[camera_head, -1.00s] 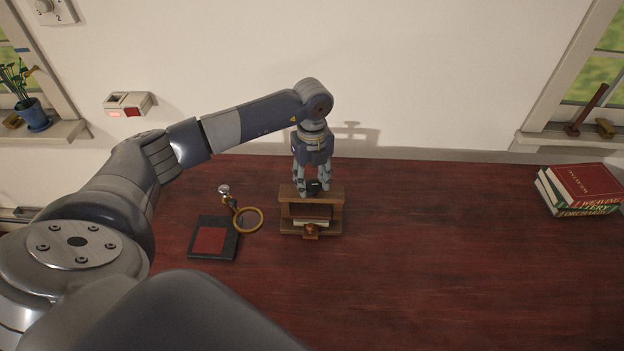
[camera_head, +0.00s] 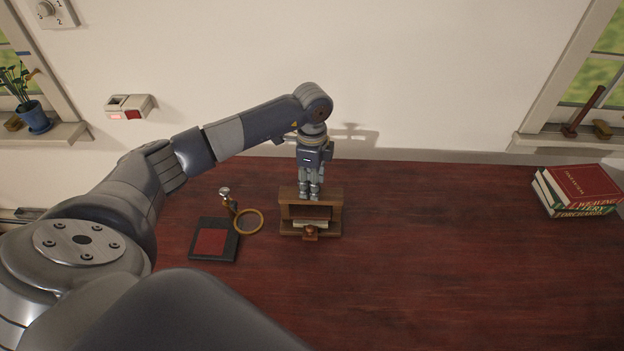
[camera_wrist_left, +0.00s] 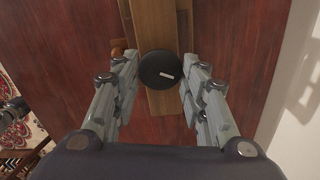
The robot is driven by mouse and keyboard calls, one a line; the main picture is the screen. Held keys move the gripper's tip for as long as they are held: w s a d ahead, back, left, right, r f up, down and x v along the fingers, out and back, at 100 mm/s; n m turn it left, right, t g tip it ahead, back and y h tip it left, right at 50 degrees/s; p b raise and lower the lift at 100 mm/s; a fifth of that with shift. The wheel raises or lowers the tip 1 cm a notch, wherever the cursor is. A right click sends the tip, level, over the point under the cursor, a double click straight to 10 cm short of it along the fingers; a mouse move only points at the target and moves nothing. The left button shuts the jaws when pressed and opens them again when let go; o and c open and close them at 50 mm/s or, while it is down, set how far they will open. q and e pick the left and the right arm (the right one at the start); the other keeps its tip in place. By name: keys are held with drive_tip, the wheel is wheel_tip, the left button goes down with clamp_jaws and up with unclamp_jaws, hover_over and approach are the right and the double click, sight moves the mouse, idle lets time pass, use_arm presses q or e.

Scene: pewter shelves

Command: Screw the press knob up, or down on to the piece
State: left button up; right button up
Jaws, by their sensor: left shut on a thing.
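The wooden press (camera_head: 332,195) stands on the table near the wall, and its beam also shows in the left wrist view (camera_wrist_left: 155,22). The press knob (camera_wrist_left: 160,70) is a black disc with a short white mark, on top of the press; in the head view the fingers hide it. My left gripper (camera_head: 311,194) points straight down from above and is shut on the knob, with a finger at each side of it in the left wrist view. A pale flat piece (camera_head: 308,222) lies low inside the press.
Left of the press lie a brass ring (camera_head: 248,221), a small metal-topped stamp or handle (camera_head: 225,193) and a black pad with a red face (camera_head: 209,242). Books (camera_head: 578,185) are stacked at the far right. The table (camera_head: 450,260) between is clear.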

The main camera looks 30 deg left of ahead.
use_arm(q)
drive_tip(key=n+p, duration=0.1)
drive_tip(key=n, duration=0.3)
drive_tip(key=shift+w+a+r+n, duration=0.1)
drive_tip(key=shift+n, duration=0.6)
drive_tip(key=o, duration=1.1)
drive_tip(key=shift+c, duration=0.2)
wheel_tip(320, 180, up, 12)
